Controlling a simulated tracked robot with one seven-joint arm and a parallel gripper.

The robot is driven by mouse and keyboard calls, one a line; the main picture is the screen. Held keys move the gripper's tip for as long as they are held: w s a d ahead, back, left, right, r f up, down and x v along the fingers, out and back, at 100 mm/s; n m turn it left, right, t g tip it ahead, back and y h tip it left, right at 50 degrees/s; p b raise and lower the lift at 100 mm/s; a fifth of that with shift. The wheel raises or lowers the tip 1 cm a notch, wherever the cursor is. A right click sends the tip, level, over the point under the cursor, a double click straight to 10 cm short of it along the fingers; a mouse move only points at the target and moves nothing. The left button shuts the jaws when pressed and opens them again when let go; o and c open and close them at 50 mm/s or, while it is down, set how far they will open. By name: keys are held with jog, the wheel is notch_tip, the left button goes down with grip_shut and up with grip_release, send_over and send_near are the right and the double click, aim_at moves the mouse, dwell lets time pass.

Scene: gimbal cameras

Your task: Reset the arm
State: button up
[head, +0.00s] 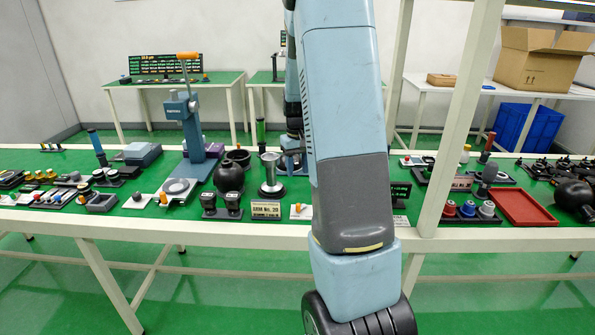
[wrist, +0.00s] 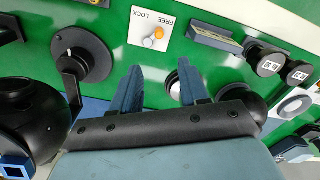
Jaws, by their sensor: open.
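My arm (head: 350,130) fills the middle of the head view, reaching from the top edge down to the bottom. My gripper is not visible in the head view. Beyond the fingertips is green table surface with a white FREE/LOCK card (wrist: 150,33) that carries an orange and a grey knob. A black stand (wrist: 82,55) with a round base is left of the fingers. A round silver-topped part (wrist: 174,82) shows near the right finger.
A long green-topped bench (head: 130,208) crosses the head view, crowded with small parts. A blue press (head: 187,125) stands at left and a red tray (head: 525,208) lies at right. A white post (head: 465,110) rises right of my arm. A black sphere (wrist: 30,120) is close at left in the wrist view.

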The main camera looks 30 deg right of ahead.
dwell(0.3)
jog(key=s+a+r+n+t, duration=0.1)
jog(key=s+a+r+t, duration=0.3)
jog(key=s+a+r, duration=1.4)
jog(key=s+a+r+t, duration=0.1)
jog(key=s+a+r, duration=0.1)
jog(key=s, duration=0.6)
jog(key=shift+r+n+t, duration=0.2)
jog(key=shift+n+t, duration=0.1)
jog(key=shift+n, duration=0.1)
